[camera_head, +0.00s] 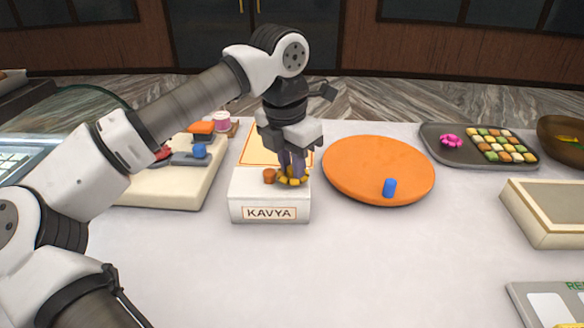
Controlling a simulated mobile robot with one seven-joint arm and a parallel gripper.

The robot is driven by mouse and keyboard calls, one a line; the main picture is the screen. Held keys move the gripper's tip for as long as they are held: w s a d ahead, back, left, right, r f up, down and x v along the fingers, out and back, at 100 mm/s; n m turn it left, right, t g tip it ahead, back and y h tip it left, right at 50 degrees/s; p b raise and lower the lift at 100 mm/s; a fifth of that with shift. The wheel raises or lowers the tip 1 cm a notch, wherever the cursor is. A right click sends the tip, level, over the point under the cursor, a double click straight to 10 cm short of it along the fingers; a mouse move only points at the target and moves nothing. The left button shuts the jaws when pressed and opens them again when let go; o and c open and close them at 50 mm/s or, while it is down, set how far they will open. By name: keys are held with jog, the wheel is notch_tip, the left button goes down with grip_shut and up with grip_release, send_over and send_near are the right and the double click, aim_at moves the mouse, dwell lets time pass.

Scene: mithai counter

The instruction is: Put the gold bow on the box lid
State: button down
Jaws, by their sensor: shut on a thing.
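The gold bow (294,180) is between the fingers of my gripper (292,172), which is shut on it and points down. The bow is low over the right part of the top of the white box (240,185). Whether it touches the box top cannot be told from this view. The box has a bordered label reading KAVYA (269,213) on its front. A small orange-brown piece (269,176) is on the box top, just left of the bow. My fingers hide part of the bow and some of the surface behind it.
An orange round plate with a blue cylinder (390,187) is close on the right. A cream board (180,187) stands left; a dark sweets tray (437,133) is back right.

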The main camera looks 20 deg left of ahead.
aim_at(286, 182)
jog(key=shift+f, duration=0.1)
jog(key=c, duration=1.3)
grip_release()
jog(key=r, duration=0.4)
jog(key=s+r, duration=0.1)
jog(key=r, duration=0.3)
jog(key=r+b, duration=0.1)
jog(key=r, duration=0.3)
jog(key=shift+s+a+r, duration=0.1)
jog(key=shift+s+a, duration=0.05)
jog(key=shift+a, duration=0.2)
